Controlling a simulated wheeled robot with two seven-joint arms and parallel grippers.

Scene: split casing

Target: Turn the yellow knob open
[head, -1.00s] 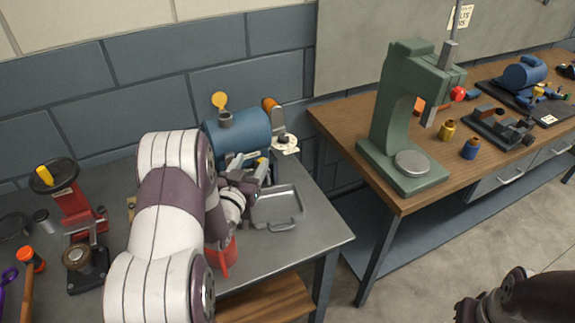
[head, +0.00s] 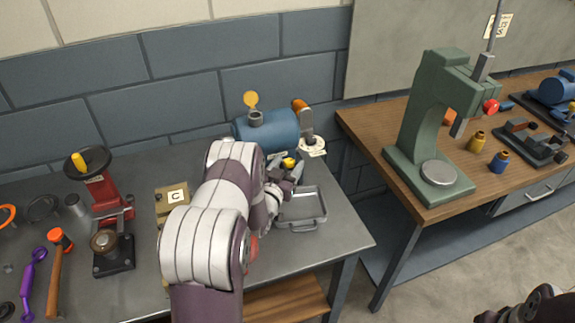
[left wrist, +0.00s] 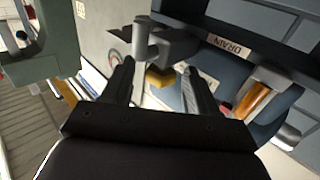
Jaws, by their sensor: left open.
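The yellow knob (head: 289,162) sits low in front of the blue tank (head: 268,130), at the tank's right part. My left gripper (head: 284,168) is right at it, open, with its fingers pointing towards the tank. In the left wrist view the yellow knob (left wrist: 160,77) shows between and just beyond the two open fingertips of the left gripper (left wrist: 158,68). A grey fitting (left wrist: 160,42) and an upside-down DRAIN label (left wrist: 226,45) are near it. I cannot tell whether a finger touches the knob. My right gripper's jaws are not visible.
An orange-handled lever (head: 302,110) stands at the tank's right end. A red device (head: 103,200) with another yellow knob is on the left. A green press (head: 425,140) stands on the wooden bench.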

